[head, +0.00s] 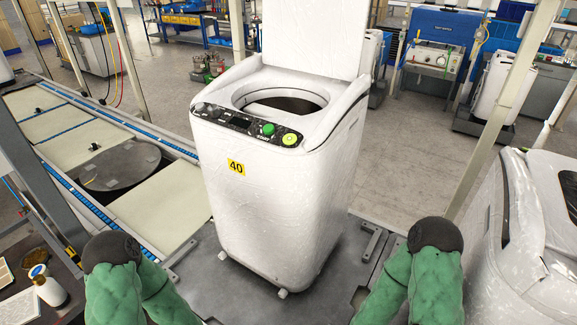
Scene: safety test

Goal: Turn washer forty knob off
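A white top-loading washer (270,215) with a yellow label reading 40 (236,168) stands upright in the middle of the head view. Its lid (315,35) is raised and its round drum opening (285,102) shows. The dark control panel (240,122) on its front top edge has small dark knobs (205,109) at the left. A green round control (268,129) and a larger yellow-green round control (290,139) are at the right. I cannot tell the knob settings. My two green-sleeved arms show low on either side, apart from the washer; neither gripper can be made out.
Another white washer (535,235) stands close at the right. A conveyor line with pale panels (160,212) and a dark round plate (122,166) runs along the left. A small white bottle (47,288) stands at lower left. Grey floor (430,150) is open behind and right of the washer.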

